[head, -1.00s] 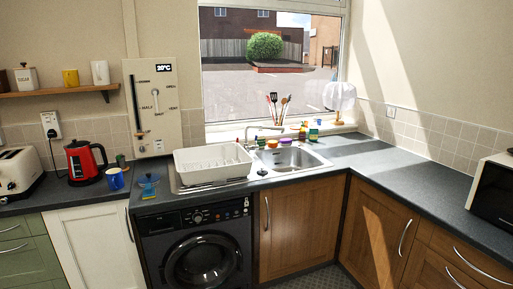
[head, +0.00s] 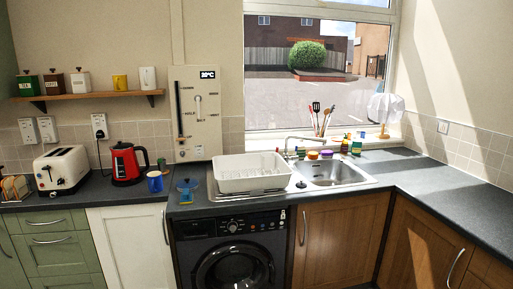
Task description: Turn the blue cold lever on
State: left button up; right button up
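A pale control panel (head: 214,130) is fixed to the wall left of the window, above the counter. Its small display (head: 208,74) appears to read 20°C. A dark upright slot (head: 179,108) runs down its left side, with a small handle (head: 182,137) near the bottom. A white lever (head: 198,106) stands upright near the panel's middle, with small printed words around it. I cannot make out any blue colour on the panel at this size. Neither of my grippers is in view.
The counter below the panel holds a red kettle (head: 126,164), a blue mug (head: 155,182), a toaster (head: 61,170) and a white dish rack (head: 250,180). A sink (head: 330,173) lies to the right. A shelf (head: 100,95) is left of the panel. The right counter (head: 455,190) is clear.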

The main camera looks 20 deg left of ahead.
aim_at(296, 158)
jog(key=i+l+u, duration=0.45)
jog(key=i+l, duration=0.2)
jog(key=i, duration=0.15)
jog(key=i+l+u, duration=0.45)
jog(key=i+l, duration=0.2)
jog(key=l, duration=0.3)
